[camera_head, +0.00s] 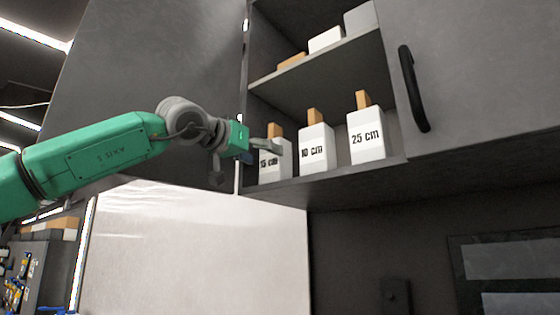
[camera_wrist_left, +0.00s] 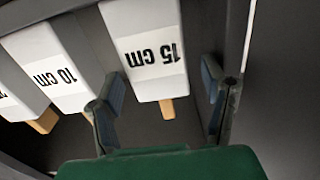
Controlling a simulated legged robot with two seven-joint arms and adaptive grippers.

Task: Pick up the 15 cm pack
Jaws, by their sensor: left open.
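The 15 cm pack (camera_head: 273,169) is a white box with an orange-brown tab on top. It stands at the left end of the cabinet's lower shelf, partly hidden by my left gripper (camera_head: 262,150). In the left wrist view the pack (camera_wrist_left: 146,50) appears upside down, its label readable and its tab (camera_wrist_left: 167,109) pointing down. The left gripper (camera_wrist_left: 163,105) is open there, one finger on each side of the tab, with visible gaps and no clear contact. My right gripper is not in view.
The 10 cm pack (camera_head: 316,150) stands just right of the 15 cm pack, and the 25 cm pack (camera_head: 367,135) farther right. An upper shelf (camera_head: 315,62) holds several boxes. The open cabinet door (camera_head: 160,75) is at left; another door (camera_head: 480,70) with a black handle is at right.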

